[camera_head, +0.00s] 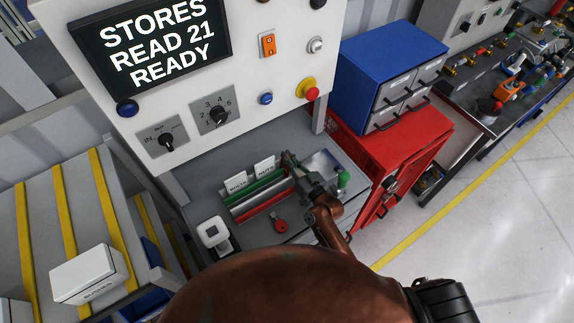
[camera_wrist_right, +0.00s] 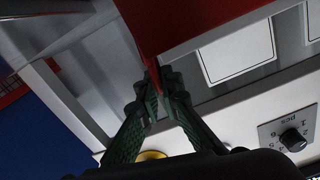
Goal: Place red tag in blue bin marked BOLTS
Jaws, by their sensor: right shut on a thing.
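A red tag (camera_head: 280,225) with a round head lies on the grey bench in front of a red tray (camera_head: 262,206). A green strip (camera_head: 268,181) runs behind that tray. White cards marked BOLTS (camera_head: 236,184) and NUTS (camera_head: 264,168) stand behind them. My right gripper (camera_head: 289,158) is over the right end of the trays. In the right wrist view my gripper (camera_wrist_right: 153,82) is shut on a thin red edge (camera_wrist_right: 144,45). I cannot tell what this red edge belongs to. No blue bin marked BOLTS can be made out. My left gripper is not in view.
A white panel with dials (camera_head: 218,115) rises behind the bench. A blue drawer cabinet (camera_head: 385,65) stands on a red cabinet (camera_head: 400,150) at the right. A white device (camera_head: 214,234) stands left of the tag. A white box (camera_head: 90,273) is at the lower left.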

